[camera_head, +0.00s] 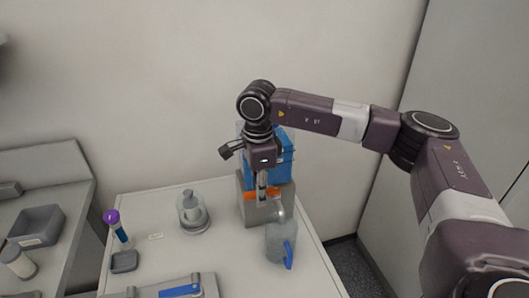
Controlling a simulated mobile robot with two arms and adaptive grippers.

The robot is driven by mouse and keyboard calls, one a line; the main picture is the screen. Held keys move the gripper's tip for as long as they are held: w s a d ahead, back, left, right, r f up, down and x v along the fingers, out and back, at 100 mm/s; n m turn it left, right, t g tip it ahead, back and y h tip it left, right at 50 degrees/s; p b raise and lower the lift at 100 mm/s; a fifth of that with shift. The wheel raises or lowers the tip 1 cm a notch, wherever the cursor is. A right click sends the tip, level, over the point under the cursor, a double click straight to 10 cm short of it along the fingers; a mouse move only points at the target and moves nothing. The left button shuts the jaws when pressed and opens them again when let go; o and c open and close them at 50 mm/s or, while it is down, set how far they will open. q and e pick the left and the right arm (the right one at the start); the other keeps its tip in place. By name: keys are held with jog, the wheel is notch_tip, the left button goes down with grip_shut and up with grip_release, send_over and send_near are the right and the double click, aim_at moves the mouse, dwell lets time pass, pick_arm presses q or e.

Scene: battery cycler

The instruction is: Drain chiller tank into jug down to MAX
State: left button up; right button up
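The chiller, a grey box (250,212) with a blue tank (285,165) on top, stands at the back right of the white table. A translucent jug (277,243) with a blue handle stands upright right in front of it. My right gripper (262,195) points down at the chiller's front, above and slightly left of the jug. An orange part shows beside its fingertips; I cannot tell whether they touch it. The fingers look close together, but their opening is unclear. The gripper hides part of the tank. The liquid level and MAX mark cannot be made out. My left gripper is out of view.
A clear glass vessel (193,215) stands left of the chiller. A purple-capped tube (117,226) stands by a small grey tray (124,262). A grey item with a blue part (180,291) lies at the front. The table's middle is fairly clear; its right edge (318,250) is near the jug.

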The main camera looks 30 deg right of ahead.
jog(key=shift+s+n+b, duration=0.3)
jog(key=shift+s+n, duration=0.1)
jog(key=shift+n, duration=0.65)
jog(key=shift+s+n+b, duration=0.35)
jog(key=shift+s+n, duration=0.05)
jog(key=shift+n, duration=0.7)
jog(key=shift+s+n+b, duration=0.3)
jog(key=shift+s+n, duration=0.1)
jog(key=shift+n, duration=0.65)
